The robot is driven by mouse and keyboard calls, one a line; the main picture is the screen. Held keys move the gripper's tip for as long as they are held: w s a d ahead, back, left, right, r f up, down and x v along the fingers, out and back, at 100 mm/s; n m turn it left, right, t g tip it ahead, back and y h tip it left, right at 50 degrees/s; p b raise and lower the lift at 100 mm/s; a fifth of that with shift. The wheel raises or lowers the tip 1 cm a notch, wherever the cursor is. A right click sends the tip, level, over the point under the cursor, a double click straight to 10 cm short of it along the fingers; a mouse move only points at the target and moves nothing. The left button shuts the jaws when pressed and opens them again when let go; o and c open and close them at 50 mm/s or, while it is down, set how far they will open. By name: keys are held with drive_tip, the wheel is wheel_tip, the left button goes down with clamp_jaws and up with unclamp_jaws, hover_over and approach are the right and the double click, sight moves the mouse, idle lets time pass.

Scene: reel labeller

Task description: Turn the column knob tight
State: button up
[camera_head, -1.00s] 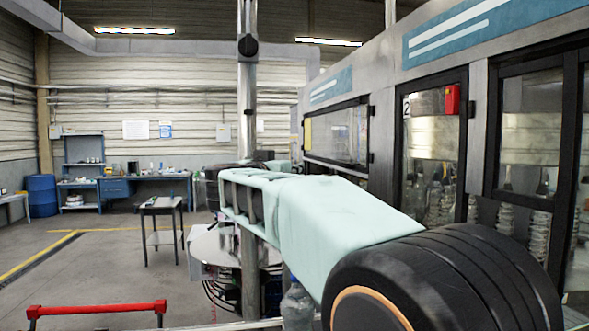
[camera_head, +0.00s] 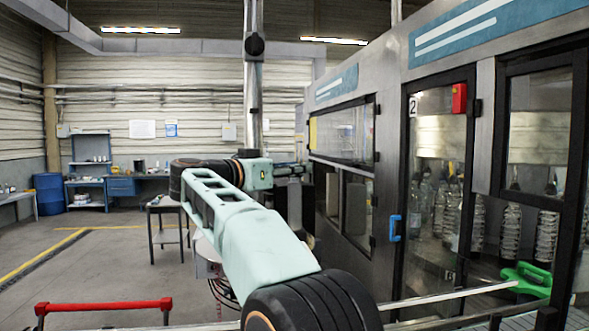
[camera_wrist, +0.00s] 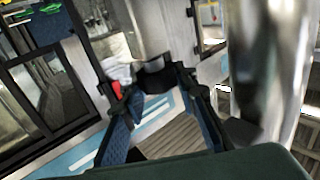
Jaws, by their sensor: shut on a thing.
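In the wrist view my gripper (camera_wrist: 157,82) has its two dark fingers closed around a small dark knob (camera_wrist: 155,73), which sits below a pale grey cylinder. I take this as the column knob, but it is blurred and partly covered by the fingers. The shiny metal column (camera_wrist: 268,65) stands close on the right in that view. In the head view the column (camera_head: 253,100) rises behind my arm. My gripper (camera_head: 291,170) shows small and dark just right of it, and the knob in its grip cannot be made out there.
A red rail (camera_head: 104,305) is at front left. Open floor and a small table (camera_head: 163,207) lie behind it.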

drive_tip(key=shift+m+g+h, duration=0.7)
drive_tip(key=shift+h, duration=0.2)
idle(0.4)
drive_tip(key=o, duration=1.2)
drive_tip(key=shift+d+r, duration=0.1)
drive_tip(key=shift+d, duration=0.05)
drive_tip(key=shift+s+a, duration=0.3)
drive_tip(key=shift+a, duration=0.1)
drive_tip(key=shift+v, duration=3.55)
drive_tip(key=shift+s, duration=0.1)
